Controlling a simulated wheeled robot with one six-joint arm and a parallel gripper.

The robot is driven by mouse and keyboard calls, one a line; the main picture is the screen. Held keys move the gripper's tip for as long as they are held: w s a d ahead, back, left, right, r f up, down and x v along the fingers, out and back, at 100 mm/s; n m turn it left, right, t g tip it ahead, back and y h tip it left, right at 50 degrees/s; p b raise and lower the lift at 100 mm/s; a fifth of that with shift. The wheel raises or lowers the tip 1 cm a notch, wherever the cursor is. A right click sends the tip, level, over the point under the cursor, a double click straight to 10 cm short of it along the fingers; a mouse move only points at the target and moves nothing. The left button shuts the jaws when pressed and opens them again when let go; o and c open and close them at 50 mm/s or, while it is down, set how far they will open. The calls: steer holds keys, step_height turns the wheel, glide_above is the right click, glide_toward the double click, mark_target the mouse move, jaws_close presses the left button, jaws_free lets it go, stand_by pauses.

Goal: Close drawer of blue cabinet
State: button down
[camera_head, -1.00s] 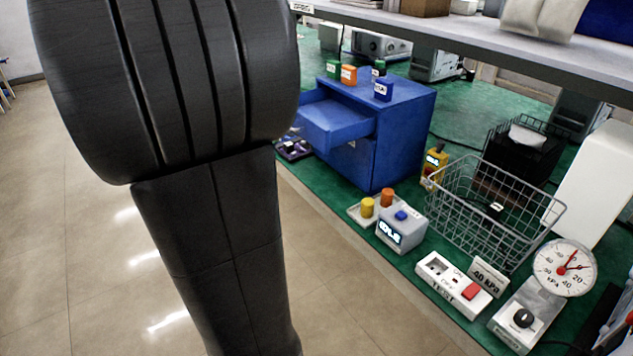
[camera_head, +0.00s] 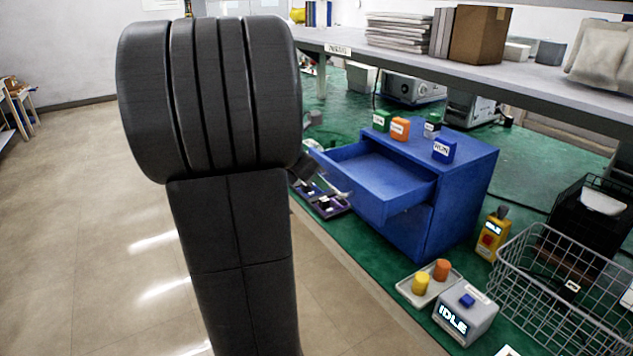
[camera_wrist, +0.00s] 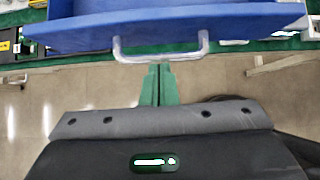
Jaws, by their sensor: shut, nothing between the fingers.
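The blue cabinet (camera_head: 462,190) stands on the green surface. Its upper drawer (camera_head: 385,182) is pulled out toward the left and looks empty inside. In the wrist view the blue drawer front (camera_wrist: 75,32) spans the top, with a pale bar handle (camera_wrist: 160,56) on it. My gripper (camera_wrist: 159,68) is shut and empty, its green fingertips close to the middle of the handle; I cannot tell whether they touch it. In the head view my arm hides most of the gripper; a small part of my wrist shows beside the drawer front.
Small green, orange and blue blocks, such as the blue one (camera_head: 444,149), stand on the cabinet top. A grey box reading IDLE (camera_head: 466,312) and a wire basket (camera_head: 560,290) stand to the right.

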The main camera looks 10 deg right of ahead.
steer(key=p, duration=0.8)
glide_above(372, 181)
steer(key=shift+d, duration=0.15)
